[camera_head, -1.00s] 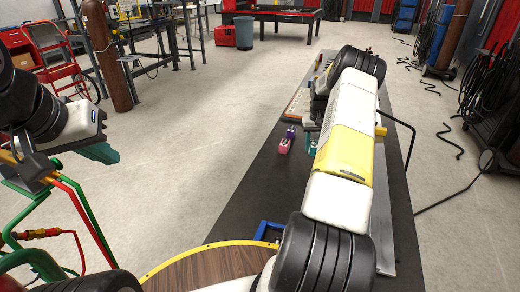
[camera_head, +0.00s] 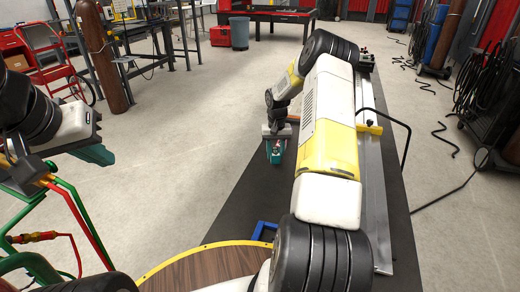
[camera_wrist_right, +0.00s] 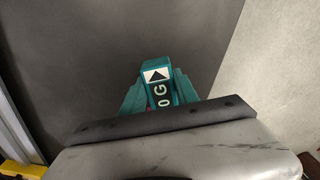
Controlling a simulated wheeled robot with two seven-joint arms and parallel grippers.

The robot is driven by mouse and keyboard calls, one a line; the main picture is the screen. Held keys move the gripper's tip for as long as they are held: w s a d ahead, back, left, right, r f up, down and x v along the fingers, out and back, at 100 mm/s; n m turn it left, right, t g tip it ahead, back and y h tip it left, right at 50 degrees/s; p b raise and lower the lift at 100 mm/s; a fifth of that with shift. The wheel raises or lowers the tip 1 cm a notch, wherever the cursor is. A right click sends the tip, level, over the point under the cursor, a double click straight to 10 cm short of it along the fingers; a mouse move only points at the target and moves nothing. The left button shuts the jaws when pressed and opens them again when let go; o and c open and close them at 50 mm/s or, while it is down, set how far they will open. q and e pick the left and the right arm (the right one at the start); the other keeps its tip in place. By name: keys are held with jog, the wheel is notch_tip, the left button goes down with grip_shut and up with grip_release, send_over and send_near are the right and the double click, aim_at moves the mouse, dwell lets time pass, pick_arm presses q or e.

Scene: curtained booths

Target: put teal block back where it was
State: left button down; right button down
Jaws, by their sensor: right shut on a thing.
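The teal block (camera_wrist_right: 158,84) shows in the right wrist view, with a white label bearing a black arrow and letters. It sits between the teal fingers of my right gripper (camera_wrist_right: 160,96), which is shut on it. In the head view my right gripper (camera_head: 275,150) hangs over the left part of the dark bench top (camera_head: 245,200). In that view I cannot separate the block from the teal fingers. Whether the block touches the bench is unclear. My left gripper (camera_head: 98,154) is at the far left, away from the bench; its finger gap does not show.
A round wooden table (camera_head: 200,272) with a yellow rim is at the bottom. A blue bracket (camera_head: 262,230) stands at the bench's near end. A metal rail (camera_head: 375,220) runs along the bench's right side. My right arm covers much of the bench.

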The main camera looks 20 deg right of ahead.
aim_at(273, 160)
jog(key=shift+a+f, duration=0.2)
jog(key=shift+f, duration=0.65)
jog(key=shift+a+f, duration=0.15)
jog(key=shift+f, duration=0.7)
jog(key=shift+f, duration=0.15)
jog(key=c, duration=0.9)
grip_release()
